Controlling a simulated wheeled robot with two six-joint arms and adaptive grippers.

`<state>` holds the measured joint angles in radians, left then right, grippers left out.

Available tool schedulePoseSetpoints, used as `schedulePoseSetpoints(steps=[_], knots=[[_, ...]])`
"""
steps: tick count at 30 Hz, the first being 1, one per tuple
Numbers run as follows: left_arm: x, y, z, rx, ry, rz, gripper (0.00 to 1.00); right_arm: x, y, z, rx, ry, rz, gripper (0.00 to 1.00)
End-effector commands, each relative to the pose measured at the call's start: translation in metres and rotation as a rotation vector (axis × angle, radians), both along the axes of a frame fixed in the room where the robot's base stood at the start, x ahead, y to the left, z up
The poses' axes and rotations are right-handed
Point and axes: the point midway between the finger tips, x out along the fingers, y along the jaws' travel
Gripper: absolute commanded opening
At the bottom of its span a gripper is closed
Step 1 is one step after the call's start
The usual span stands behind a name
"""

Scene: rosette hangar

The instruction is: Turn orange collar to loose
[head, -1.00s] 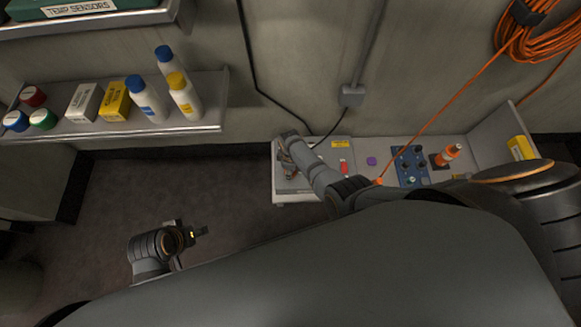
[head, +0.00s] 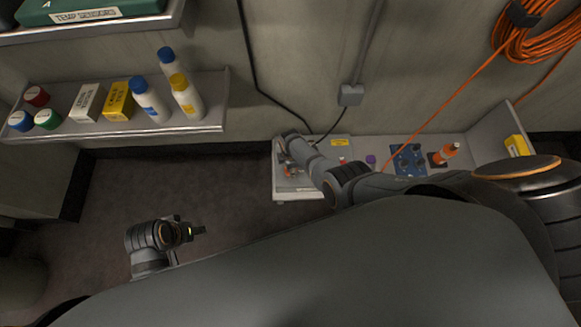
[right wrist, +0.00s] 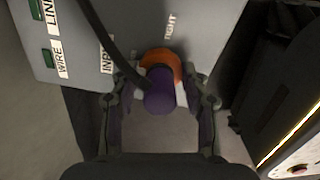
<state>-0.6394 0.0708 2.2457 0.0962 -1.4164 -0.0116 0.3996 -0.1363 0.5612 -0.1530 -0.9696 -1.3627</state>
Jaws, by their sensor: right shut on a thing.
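The orange collar (right wrist: 160,62) sits against a grey box face in the right wrist view, beside a printed word that reads TIGHT. A purple cylinder (right wrist: 160,92) sticks out from it towards the camera, with a black cable close by on the left. In the head view my right gripper (head: 290,165) is at the left end of the bench, and my arm hides much of that spot. My left gripper (head: 197,231) hangs over the floor, too small to judge its jaws.
The bench (head: 300,194) also holds a blue panel with knobs (head: 408,160), an orange-and-white piece (head: 445,153) and a yellow box (head: 517,145). A wall shelf (head: 130,130) with bottles and boxes is at left. The floor below it looks clear.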

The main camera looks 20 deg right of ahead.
Motion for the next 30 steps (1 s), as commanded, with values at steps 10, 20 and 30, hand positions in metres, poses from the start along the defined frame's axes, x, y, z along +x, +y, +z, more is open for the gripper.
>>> schedulePoseSetpoints(steps=[10,20,30], knots=[[0.002,0.000,0.001,0.000,-0.005,0.000,0.40,0.001,0.002,0.000,0.003,-0.001,-0.001,0.52],[0.003,0.000,0.001,0.000,-0.007,0.000,0.40,0.000,0.001,0.000,0.001,0.000,-0.001,0.69],[0.003,0.000,0.001,0.000,-0.009,-0.001,0.40,0.001,0.001,0.015,0.002,-0.003,-0.002,0.69]])
